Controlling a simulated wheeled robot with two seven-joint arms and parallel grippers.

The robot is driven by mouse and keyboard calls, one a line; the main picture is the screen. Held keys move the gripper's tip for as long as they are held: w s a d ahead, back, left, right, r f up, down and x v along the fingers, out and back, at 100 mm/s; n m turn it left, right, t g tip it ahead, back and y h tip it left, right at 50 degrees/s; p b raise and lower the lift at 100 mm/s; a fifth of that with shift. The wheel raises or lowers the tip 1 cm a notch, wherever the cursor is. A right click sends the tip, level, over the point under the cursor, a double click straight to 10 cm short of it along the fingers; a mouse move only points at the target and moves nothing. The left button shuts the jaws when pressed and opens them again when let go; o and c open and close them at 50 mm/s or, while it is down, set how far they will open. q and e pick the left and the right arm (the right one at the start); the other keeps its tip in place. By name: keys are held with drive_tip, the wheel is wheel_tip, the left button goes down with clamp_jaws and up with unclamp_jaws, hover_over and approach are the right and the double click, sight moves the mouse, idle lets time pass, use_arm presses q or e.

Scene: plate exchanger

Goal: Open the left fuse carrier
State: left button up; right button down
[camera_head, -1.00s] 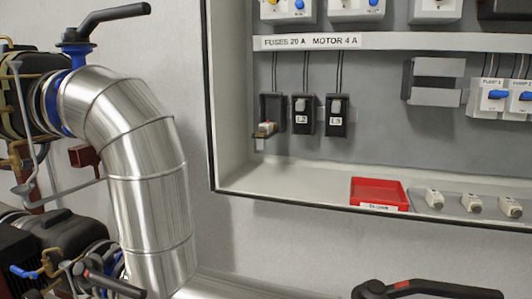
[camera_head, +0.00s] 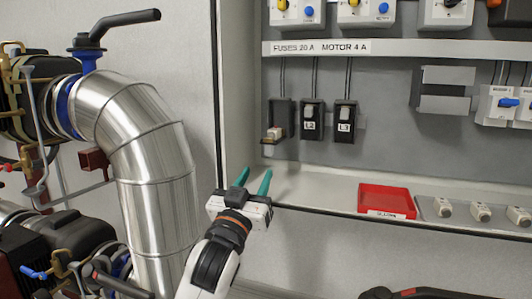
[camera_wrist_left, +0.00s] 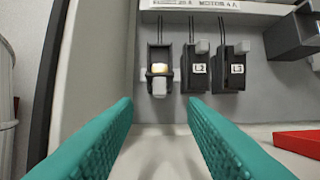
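The left fuse carrier (camera_head: 276,133) is the leftmost of three black fuse units on the grey back panel. It looks swung down and outward from its dark holder (camera_head: 283,112), with its pale handle low. In the left wrist view the carrier (camera_wrist_left: 159,86) hangs below a yellowish metallic part inside the holder. The L2 carrier (camera_head: 311,125) and L3 carrier (camera_head: 344,125) stand upright with pale handles at the top. My left gripper (camera_head: 253,180) is open and empty, below and in front of the left carrier and apart from it. My right gripper is out of view.
The cabinet's left wall (camera_head: 237,90) rises close to my left gripper. A red tray (camera_head: 388,200) and several white fuses (camera_head: 481,212) sit on the ledge to the right. A silver pipe (camera_head: 155,180) stands outside the cabinet at left.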

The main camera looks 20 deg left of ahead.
sight(267, 154)
use_arm(q)
drive_tip(key=p+x, duration=0.2)
drive_tip(key=x, duration=0.5)
drive_tip(key=shift+w, duration=0.35)
drive_tip(key=shift+c, duration=0.4)
clamp_jaws()
